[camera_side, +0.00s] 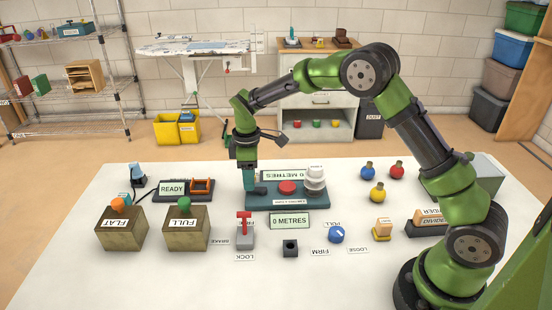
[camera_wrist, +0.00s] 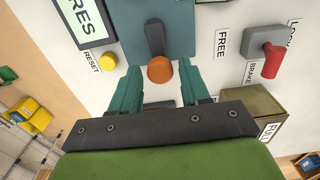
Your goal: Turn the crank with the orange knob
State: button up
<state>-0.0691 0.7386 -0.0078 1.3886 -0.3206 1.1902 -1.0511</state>
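In the wrist view the orange knob (camera_wrist: 160,69) sits on the end of a dark crank arm (camera_wrist: 155,38) on a teal base plate (camera_wrist: 177,15). My gripper (camera_wrist: 163,75) is open, with one teal fingertip on each side of the knob. Small gaps show between the knob and both fingers. In the side view my gripper (camera_side: 249,182) points down at the left part of the teal base (camera_side: 265,201). The knob and crank are hidden behind it there. I cannot tell how far down the fingers reach beside the knob.
A red brake lever (camera_side: 244,226) stands in front of the base, beside a "0 METRES" display (camera_side: 289,220). A red button (camera_side: 287,187) and a white stacked piece (camera_side: 315,184) are on the base.

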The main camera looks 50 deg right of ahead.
grip_shut()
jog(key=m, duration=0.3)
jog(key=w+d+m, duration=0.1)
jog(key=shift+d+m, duration=0.1)
jog(key=shift+m, duration=0.3)
jog(key=m, duration=0.2)
jog(key=d+m, duration=0.1)
jog(key=m, duration=0.1)
jog(key=shift+d+m, duration=0.2)
jog(key=shift+m, duration=0.1)
jog(key=m, duration=0.2)
jog(key=d+m, duration=0.1)
jog(key=m, duration=0.1)
jog(key=shift+s+d, duration=0.1)
jog(key=shift+d, duration=0.1)
jog(key=shift+s+d+m, duration=0.2)
jog(key=shift+d+m, duration=0.05)
jog(key=shift+m, duration=0.8)
jog(key=shift+s+d+m, duration=0.15)
jog(key=shift+d+m, duration=0.1)
jog(key=shift+m, duration=0.8)
